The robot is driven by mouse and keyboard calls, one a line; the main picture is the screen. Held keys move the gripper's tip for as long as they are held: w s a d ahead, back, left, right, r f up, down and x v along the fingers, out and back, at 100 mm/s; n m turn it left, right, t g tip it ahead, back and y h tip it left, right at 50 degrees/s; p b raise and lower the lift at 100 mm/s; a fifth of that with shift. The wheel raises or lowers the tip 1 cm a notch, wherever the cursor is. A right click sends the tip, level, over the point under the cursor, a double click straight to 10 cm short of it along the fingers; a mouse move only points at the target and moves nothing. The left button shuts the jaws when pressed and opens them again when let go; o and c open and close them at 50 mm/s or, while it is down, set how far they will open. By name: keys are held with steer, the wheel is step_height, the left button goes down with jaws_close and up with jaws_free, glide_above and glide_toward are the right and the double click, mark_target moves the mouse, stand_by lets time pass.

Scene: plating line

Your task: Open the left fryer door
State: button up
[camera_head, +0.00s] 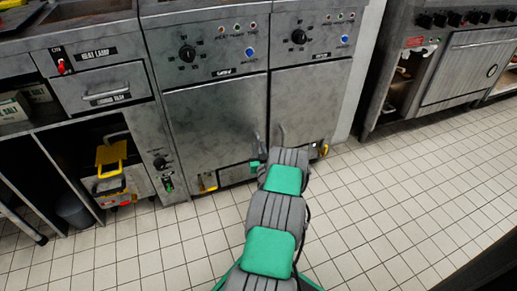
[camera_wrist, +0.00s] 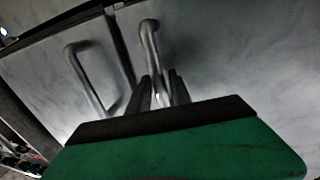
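The left fryer door (camera_head: 214,130) is a grey steel panel below the left fryer's knob panel, and looks closed. The right fryer door (camera_head: 304,100) is beside it. My gripper shows only in part in the head view, low in front of the seam between the doors, mostly hidden by my arm. The wrist view shows two bar handles, a left one (camera_wrist: 84,80) and a right one (camera_wrist: 149,45), on either side of a dark seam. My gripper (camera_wrist: 161,82) has its fingers apart at the near end of the right handle; I cannot tell whether they touch it.
An open cabinet with a yellow item (camera_head: 111,157) is left of the fryers, under a drawer (camera_head: 100,88). An oven (camera_head: 465,65) stands at the right. The tiled floor (camera_head: 400,200) is clear at the right and front.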

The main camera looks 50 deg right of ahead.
jaws_close()
stand_by(1.1)
